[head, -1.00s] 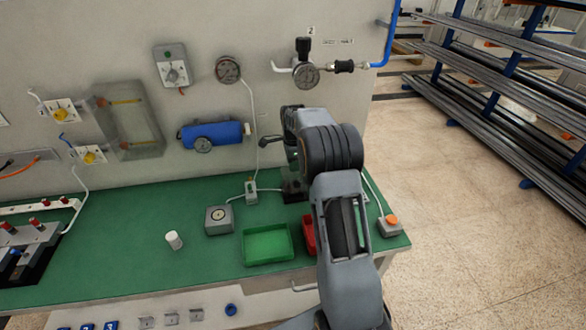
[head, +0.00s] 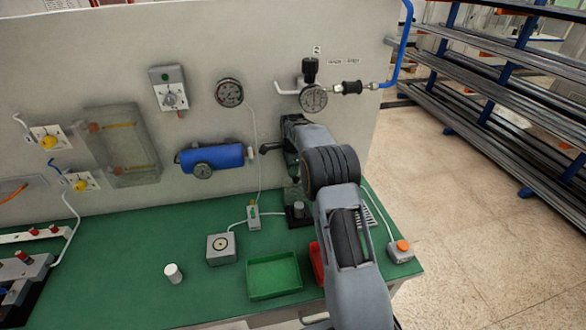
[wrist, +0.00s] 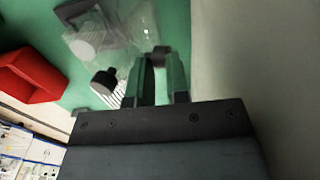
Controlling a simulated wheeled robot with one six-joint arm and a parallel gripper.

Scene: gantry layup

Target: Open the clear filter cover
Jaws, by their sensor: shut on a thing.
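The clear filter cover (wrist: 130,30) shows in the wrist view as a see-through shell at the upper left of my fingers, with a pale round part behind it. My gripper (wrist: 161,62) is shut on a small dark handle (wrist: 160,50) between its fingertips, which seems to belong to the cover. A black knob (wrist: 103,81) stands just left of the fingers. In the head view my arm hides the gripper and most of the cover. A dark base with a knob (head: 299,212) shows beside my arm on the green bench. How far the cover is tilted I cannot tell.
On the green bench (head: 130,260) stand a green tray (head: 274,276), a red bin (head: 316,262), a grey box (head: 221,248) and a white cylinder (head: 173,273). A button box (head: 400,252) sits at the right edge. The wall carries gauges, a blue tank (head: 212,158) and a clear panel box (head: 120,145).

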